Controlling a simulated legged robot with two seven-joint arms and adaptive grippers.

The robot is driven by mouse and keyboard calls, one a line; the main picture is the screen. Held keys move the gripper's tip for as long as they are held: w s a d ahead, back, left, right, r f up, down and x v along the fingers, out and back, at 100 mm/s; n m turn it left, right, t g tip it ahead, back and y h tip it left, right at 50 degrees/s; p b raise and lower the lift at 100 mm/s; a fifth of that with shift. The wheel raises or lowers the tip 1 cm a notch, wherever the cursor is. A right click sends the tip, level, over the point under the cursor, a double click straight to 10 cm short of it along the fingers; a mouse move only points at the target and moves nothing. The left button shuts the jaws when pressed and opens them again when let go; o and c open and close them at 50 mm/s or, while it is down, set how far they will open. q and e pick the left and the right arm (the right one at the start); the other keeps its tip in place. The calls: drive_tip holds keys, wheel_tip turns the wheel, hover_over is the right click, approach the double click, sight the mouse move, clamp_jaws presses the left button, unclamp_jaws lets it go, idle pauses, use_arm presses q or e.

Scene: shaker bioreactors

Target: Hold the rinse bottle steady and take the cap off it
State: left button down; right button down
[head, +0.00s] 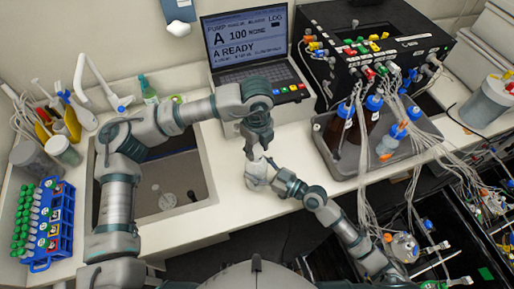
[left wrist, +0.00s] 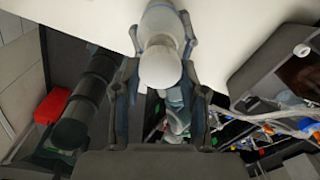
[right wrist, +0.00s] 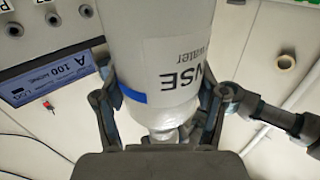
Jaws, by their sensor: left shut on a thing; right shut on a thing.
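The white rinse bottle (head: 256,176) stands at the counter's front edge, right of the sink. My right gripper (head: 269,166) is shut around its upper part from the side. In the right wrist view the bottle (right wrist: 160,50) shows its label upside down, a blue band and a clear neck (right wrist: 165,134) between the fingers (right wrist: 163,105). My left gripper (head: 256,148) comes from above. In the left wrist view its fingers (left wrist: 162,45) are shut on the round white cap (left wrist: 160,68), with the bottle body (left wrist: 160,20) behind. Whether cap and neck still touch is unclear.
The sink (head: 160,185) lies left of the bottle. A laptop-like pump screen (head: 250,40) stands behind. A grey tray (head: 433,150) with tubed bottles is to the right, beneath a black control box (head: 370,45). A blue rack (head: 62,225) of green-capped tubes stands far left.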

sight(257, 150)
use_arm(q)
wheel_tip(257, 150, up, 3)
drive_tip(key=shift+r, duration=0.15)
use_arm(e)
drive_tip(key=shift+f, duration=0.1)
unclamp_jaws()
